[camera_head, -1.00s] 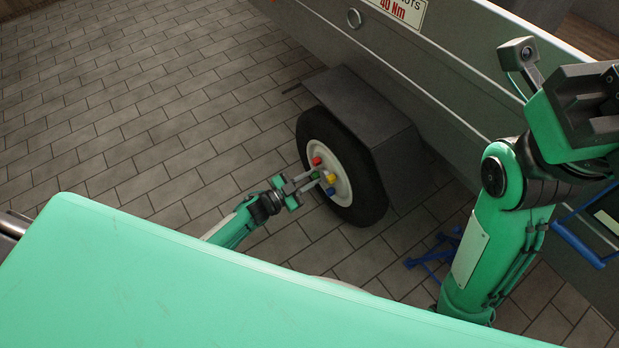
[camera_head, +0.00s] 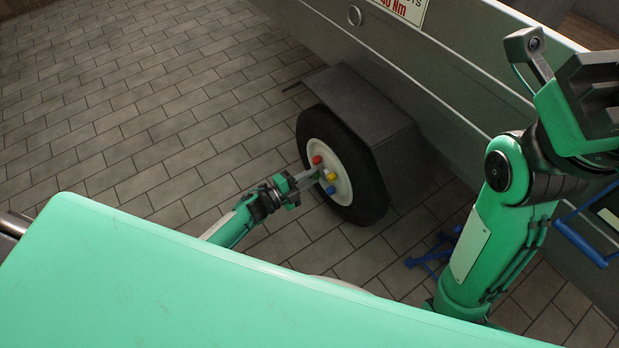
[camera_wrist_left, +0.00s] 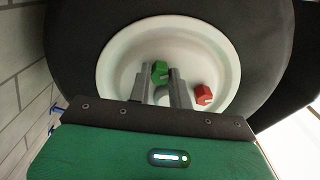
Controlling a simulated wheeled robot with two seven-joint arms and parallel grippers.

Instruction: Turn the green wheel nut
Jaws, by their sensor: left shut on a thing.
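The trailer wheel (camera_head: 349,205) has a white rim with coloured nuts. The green wheel nut (camera_wrist_left: 159,71) shows in the left wrist view, at the tips of the fingers. My left gripper (camera_wrist_left: 162,84) is shut on it, with one finger on each side. In the head view my left gripper (camera_head: 319,176) reaches the rim from the left, and its fingers mostly hide the green nut. A red nut (camera_head: 317,160), a yellow nut (camera_head: 327,176) and a blue nut (camera_head: 331,190) sit close around the fingertips. My right arm is raised at the right; its fingers cannot be made out.
A grey mudguard (camera_head: 362,108) covers the top of the wheel, against the grey trailer side (camera_head: 450,85). A blue metal object (camera_head: 430,260) lies on the floor right of the wheel. The paved floor (camera_head: 150,110) to the left is clear.

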